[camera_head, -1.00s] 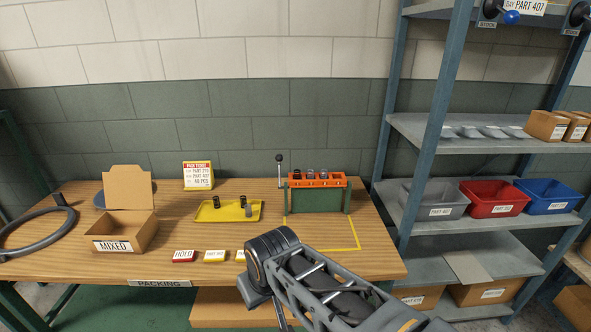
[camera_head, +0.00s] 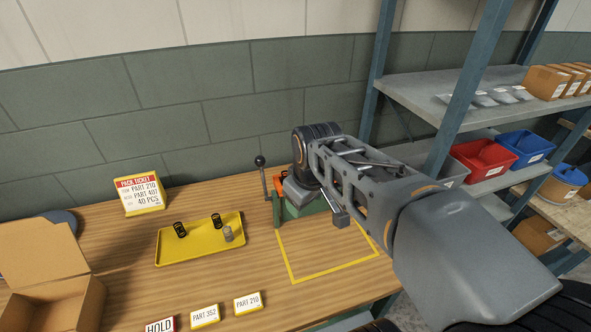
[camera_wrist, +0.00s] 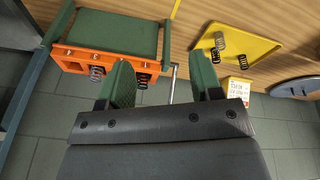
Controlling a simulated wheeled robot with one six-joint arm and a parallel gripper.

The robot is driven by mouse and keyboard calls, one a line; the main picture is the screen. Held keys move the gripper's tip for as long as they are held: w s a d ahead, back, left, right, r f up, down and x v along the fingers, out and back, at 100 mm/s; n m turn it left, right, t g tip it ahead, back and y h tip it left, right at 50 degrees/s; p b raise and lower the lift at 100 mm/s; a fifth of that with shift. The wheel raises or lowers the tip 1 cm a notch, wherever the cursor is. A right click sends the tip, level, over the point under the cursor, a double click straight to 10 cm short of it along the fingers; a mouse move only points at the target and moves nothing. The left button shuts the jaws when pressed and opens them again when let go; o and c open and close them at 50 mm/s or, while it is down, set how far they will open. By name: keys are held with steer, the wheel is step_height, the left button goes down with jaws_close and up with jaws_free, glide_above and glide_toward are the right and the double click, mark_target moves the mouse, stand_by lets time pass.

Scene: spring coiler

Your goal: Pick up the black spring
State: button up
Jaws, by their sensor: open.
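In the head view, two black springs, one on the left (camera_head: 180,230) and one further right (camera_head: 216,221), stand on the yellow tray (camera_head: 170,257). A grey spring (camera_head: 227,235) stands beside the right one. The coiler's orange rack (camera_wrist: 85,60) holds springs on its face in the wrist view, including a grey-looking one (camera_wrist: 97,73) and a dark one (camera_wrist: 141,80) partly behind a finger. My gripper (camera_wrist: 161,78) is open and empty, its green fingers apart, over the area between the rack and the tray. In the head view my arm hides most of the rack.
A lever with a black knob (camera_head: 261,161) stands at the coiler's left. A pack ticket (camera_head: 139,194) stands behind the tray; an open carton (camera_head: 45,262) is at left. Label blocks lie in front. The yellow-outlined square (camera_head: 330,262) is clear. Shelving (camera_head: 455,100) stands at right.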

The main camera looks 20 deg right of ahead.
steer(key=w+r+n+g+p, duration=0.1)
steer(key=w+r+n+p, duration=0.15)
steer(key=w+n, duration=0.5)
steer(key=w+r+n+g+p, duration=0.1)
steer(key=w+r+n+g, duration=0.1)
steer(key=w+r+n, duration=0.5)
steer(key=shift+m, duration=0.65)
steer(key=f, duration=0.3)
steer(key=w+f, duration=0.1)
steer(key=f, duration=0.2)
steer(key=w+f, duration=0.1)
steer(key=f, duration=0.3)
steer(key=shift+w+d+f, duration=0.1)
steer(key=shift+w+d, duration=0.15)
steer(key=shift+f+p, duration=0.5)
steer(key=shift+f, duration=2.15)
steer(key=shift+c, duration=0.3)
steer(key=c, duration=0.9)
